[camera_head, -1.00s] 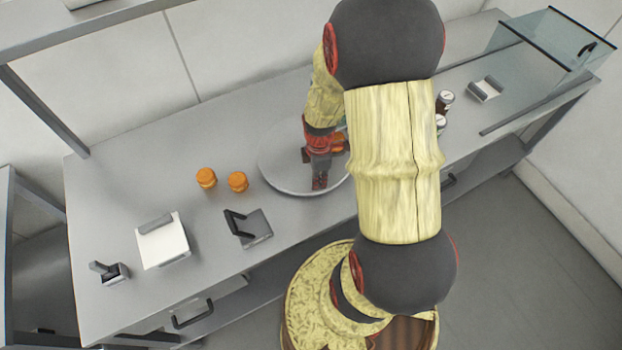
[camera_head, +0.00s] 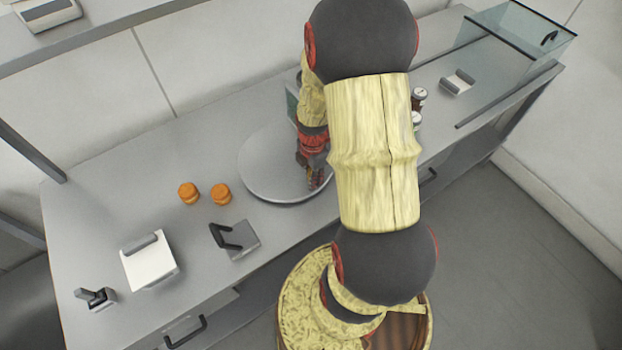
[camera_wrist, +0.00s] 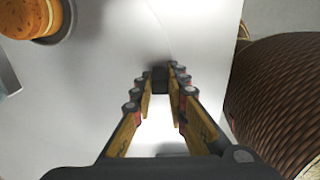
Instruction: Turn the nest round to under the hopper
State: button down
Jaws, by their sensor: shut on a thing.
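A round grey disc (camera_head: 268,165), like a turntable, lies on the counter, its right part hidden behind my arm. My gripper (camera_head: 317,181) is low over its front right edge. In the wrist view my gripper (camera_wrist: 160,90) is shut on a small dark block (camera_wrist: 160,76), like an upright peg, above a pale surface. An orange-brown round (camera_wrist: 38,18) sits in a grey ring-like holder at the upper left of that view, apart from my fingers; I take this holder for the nest. No hopper can be made out clearly; my arm covers the area behind the disc.
Two orange rounds (camera_head: 189,193) (camera_head: 221,194) stand left of the disc. A dark-handled plate (camera_head: 236,240), a white-topped block (camera_head: 149,262) and a small dark-handled item (camera_head: 96,298) lie front left. Jars (camera_head: 418,98) and a glass case (camera_head: 515,42) are to the right.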

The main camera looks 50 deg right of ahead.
jog(key=shift+d, duration=0.1)
jog(key=c, duration=1.8)
grip_release()
jog(key=shift+o, duration=0.2)
notch_tip(320, 180, up, 12)
